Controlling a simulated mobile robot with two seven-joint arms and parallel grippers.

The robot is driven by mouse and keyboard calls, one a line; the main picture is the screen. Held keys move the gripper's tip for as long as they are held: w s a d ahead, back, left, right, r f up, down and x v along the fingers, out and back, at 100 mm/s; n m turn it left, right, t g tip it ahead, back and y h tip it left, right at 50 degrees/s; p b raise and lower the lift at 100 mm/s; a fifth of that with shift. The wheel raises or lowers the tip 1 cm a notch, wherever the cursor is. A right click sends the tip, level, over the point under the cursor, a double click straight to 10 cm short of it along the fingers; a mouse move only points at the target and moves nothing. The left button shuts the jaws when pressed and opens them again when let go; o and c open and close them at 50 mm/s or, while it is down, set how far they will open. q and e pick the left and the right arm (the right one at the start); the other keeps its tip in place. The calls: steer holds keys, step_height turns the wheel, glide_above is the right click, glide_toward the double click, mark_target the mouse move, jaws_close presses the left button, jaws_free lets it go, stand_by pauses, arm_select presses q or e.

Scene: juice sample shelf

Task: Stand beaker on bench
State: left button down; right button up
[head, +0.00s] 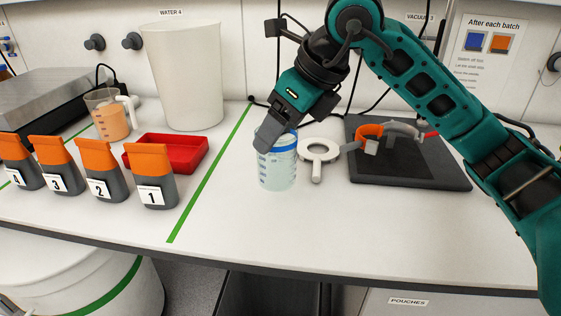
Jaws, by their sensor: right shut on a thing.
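The beaker (277,173) is a clear container with dark graduation marks, a blue band near its rim and pale contents. It is upright on or just above the white bench (225,205), right of the green line; I cannot tell if its base touches. My right gripper (275,143) comes down from above and is shut on the beaker at its rim. The gripper hides part of the beaker's top. My left gripper is not in view.
A white ring with a handle (317,173) lies close right of the beaker. A dark mat (430,179) with an orange ring is farther right. Numbered pouches (152,180), a red tray (190,163) and a jug (108,121) stand left of the green line. Bench front is clear.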

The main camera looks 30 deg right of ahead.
mark_target(281, 157)
steer(key=shift+f, duration=0.95)
step_height(281, 157, down, 3)
steer(key=shift+f+b, duration=0.1)
steer(key=shift+b, duration=0.3)
steer(key=shift+f, duration=0.15)
steer(key=shift+f, duration=0.15)
steer(key=o, duration=1.6)
steer(key=shift+o, duration=0.2)
